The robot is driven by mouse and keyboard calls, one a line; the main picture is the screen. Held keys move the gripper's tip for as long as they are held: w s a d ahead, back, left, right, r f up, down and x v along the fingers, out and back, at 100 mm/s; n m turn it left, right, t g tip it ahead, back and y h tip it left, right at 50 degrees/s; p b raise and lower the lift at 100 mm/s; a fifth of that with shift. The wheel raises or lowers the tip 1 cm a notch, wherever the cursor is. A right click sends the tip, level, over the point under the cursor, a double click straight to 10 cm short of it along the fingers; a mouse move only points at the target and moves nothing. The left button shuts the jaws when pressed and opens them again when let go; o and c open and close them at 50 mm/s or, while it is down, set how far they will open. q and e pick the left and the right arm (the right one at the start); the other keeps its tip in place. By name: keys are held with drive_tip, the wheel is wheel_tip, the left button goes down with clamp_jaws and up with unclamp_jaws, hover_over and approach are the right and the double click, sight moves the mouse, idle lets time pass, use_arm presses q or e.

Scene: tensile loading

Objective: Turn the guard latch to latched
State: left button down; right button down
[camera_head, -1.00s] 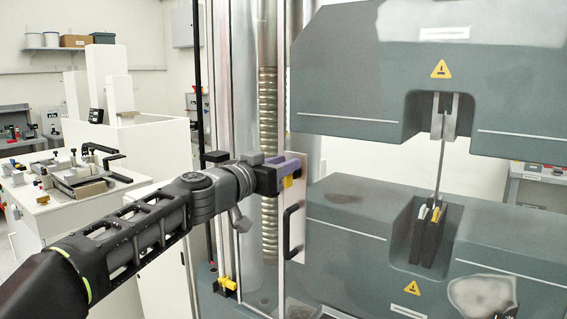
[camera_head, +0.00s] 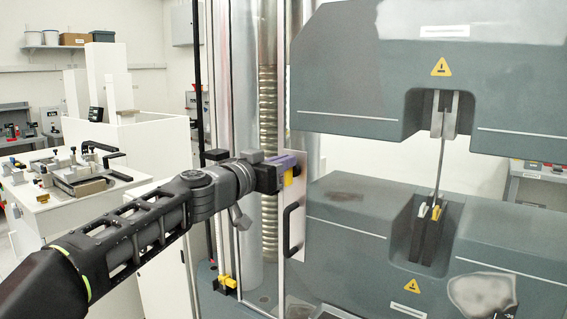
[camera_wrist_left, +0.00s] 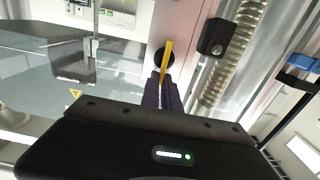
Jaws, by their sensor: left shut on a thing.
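The guard latch is a small yellow tab on the guard's edge plate. In the head view the yellow latch (camera_head: 289,177) shows beside the fingertips of my left gripper (camera_head: 282,165). In the left wrist view the yellow latch (camera_wrist_left: 167,62) stands out beyond the purple fingers (camera_wrist_left: 163,92), with a dark round pivot behind it. My left gripper is shut on the latch; the fingers hide part of it. The guard's plate (camera_head: 293,248) carries a black handle (camera_head: 291,229) below the latch. My right gripper is not in view.
The grey testing machine (camera_head: 350,260) fills the right side, with a thin specimen (camera_head: 441,165) standing between its upper and lower heads. A yellow clamp (camera_head: 227,282) sits low on the guard frame. A side bench (camera_head: 60,215) with fixtures is at left.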

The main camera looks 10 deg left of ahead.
use_arm(q)
drive_tip(key=a+f+n+b, duration=0.1)
drive_tip(key=n, duration=0.5)
drive_tip(key=f+n+b, duration=0.1)
drive_tip(key=n, duration=0.5)
drive_tip(key=w+a+f+n+b, duration=0.1)
drive_tip(key=n+b, duration=0.1)
drive_tip(key=n, duration=0.3)
drive_tip(key=shift+a+n, duration=0.35)
drive_tip(key=shift+n, duration=0.05)
idle(0.6)
drive_tip(key=c, duration=1.6)
unclamp_jaws()
drive_tip(key=shift+s, duration=0.1)
drive_tip(key=b+v, duration=0.2)
drive_tip(key=v, duration=0.5)
drive_tip(key=shift+s, duration=0.3)
